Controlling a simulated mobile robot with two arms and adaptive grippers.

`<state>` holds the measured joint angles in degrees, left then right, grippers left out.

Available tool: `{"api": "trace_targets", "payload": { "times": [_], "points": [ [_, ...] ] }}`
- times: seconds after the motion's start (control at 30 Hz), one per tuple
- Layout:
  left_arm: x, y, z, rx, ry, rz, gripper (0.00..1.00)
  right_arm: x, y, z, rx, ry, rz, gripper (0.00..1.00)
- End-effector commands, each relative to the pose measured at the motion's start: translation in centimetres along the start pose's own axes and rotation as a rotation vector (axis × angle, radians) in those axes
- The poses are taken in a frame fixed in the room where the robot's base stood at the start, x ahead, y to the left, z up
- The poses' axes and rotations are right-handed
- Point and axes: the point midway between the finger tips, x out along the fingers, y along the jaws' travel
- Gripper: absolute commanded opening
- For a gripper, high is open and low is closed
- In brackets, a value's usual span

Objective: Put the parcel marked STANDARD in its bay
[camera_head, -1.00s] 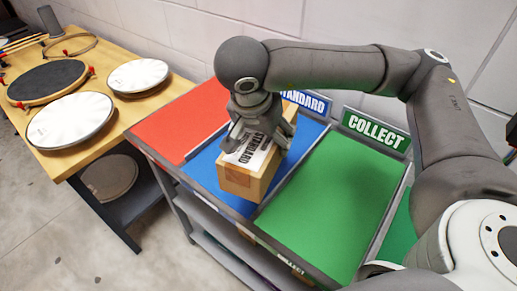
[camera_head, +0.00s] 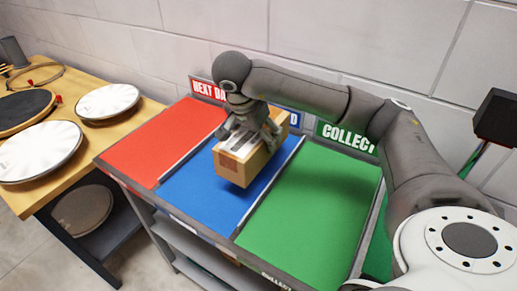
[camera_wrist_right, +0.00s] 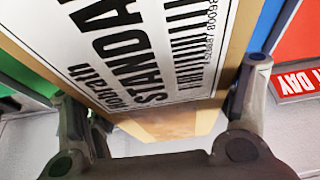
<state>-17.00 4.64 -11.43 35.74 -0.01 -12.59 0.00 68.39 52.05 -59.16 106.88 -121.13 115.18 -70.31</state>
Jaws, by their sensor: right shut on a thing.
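The parcel (camera_head: 240,165) is a tan box with a white label. The label reads STANDARD in the right wrist view (camera_wrist_right: 150,55). My right gripper (camera_head: 250,132) is shut on the parcel from above, a finger on each side. The parcel is over the blue bay (camera_head: 195,192), and a shadow lies on the blue surface beside it; whether it touches the surface I cannot tell. The sign behind the blue bay (camera_head: 292,118) is mostly hidden by my gripper and the parcel. My left gripper is not in view.
A red bay (camera_head: 160,145) with a NEXT DAY sign (camera_head: 208,90) is left of the blue one. A green bay (camera_head: 310,210) with a COLLECT sign (camera_head: 345,137) is right. Low dividers separate them. A wooden bench (camera_head: 100,135) with drum parts stands at the left.

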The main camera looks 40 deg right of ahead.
Motion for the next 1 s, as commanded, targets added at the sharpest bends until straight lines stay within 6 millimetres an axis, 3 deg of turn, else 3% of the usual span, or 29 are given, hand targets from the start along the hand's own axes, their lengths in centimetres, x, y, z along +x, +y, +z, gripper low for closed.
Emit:
{"api": "trace_targets", "payload": {
  "times": [0.4, 0.63, 1.0],
  "points": [
    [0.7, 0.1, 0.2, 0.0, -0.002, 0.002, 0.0, 3.9, -0.9, -1.0, 0.001, -0.002, 0.001, 0.09],
    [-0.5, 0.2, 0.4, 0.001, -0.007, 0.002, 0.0, 6.0, -0.9, -0.1, 0.0, 0.0, -0.001, 0.09],
    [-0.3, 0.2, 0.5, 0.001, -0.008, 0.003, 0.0, 6.5, -1.0, 0.1, 0.001, 0.001, -0.004, 0.09]
  ]
}}
